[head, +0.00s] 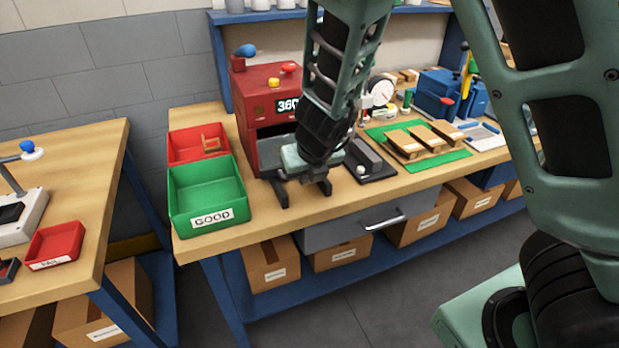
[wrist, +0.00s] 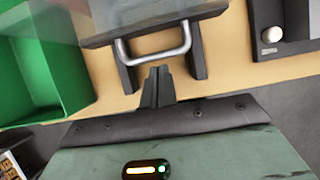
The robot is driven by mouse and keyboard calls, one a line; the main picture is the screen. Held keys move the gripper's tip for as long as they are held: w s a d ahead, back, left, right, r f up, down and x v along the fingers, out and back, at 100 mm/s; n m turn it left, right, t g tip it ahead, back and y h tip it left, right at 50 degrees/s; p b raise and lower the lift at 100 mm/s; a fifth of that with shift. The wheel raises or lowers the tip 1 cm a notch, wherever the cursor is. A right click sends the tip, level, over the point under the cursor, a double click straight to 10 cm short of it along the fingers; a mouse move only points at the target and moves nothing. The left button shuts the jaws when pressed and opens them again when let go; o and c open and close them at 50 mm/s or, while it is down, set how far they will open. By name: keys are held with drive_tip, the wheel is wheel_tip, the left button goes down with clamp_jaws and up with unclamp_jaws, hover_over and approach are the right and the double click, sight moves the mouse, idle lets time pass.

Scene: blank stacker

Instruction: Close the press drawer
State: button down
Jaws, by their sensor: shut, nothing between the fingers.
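The red press (head: 248,95) with a "360" display stands on the bench, left of centre in the head view. In the wrist view its grey drawer (wrist: 150,28) juts forward between two dark feet, with a metal handle (wrist: 186,42) across its front. My gripper (wrist: 158,72) is shut and empty, its fingertips just in front of the handle's middle. I cannot tell whether they touch it. In the head view my arm and hand cover most of the drawer and handle.
A green GOOD bin (head: 205,190) and a red bin (head: 190,145) stand left of the press. A dark block fixture with a round knob (wrist: 271,35) is close on the right. A separate under-bench drawer (head: 340,232) and cardboard boxes sit below.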

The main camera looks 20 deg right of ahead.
sight(287, 142)
drive_tip(key=shift+w, duration=0.1)
drive_tip(key=shift+w+r+p, duration=0.15)
drive_tip(key=shift+w+p, duration=0.15)
drive_tip(key=shift+p, duration=0.05)
drive_tip(key=shift+w+p, duration=1)
drive_tip(key=shift+w, duration=1)
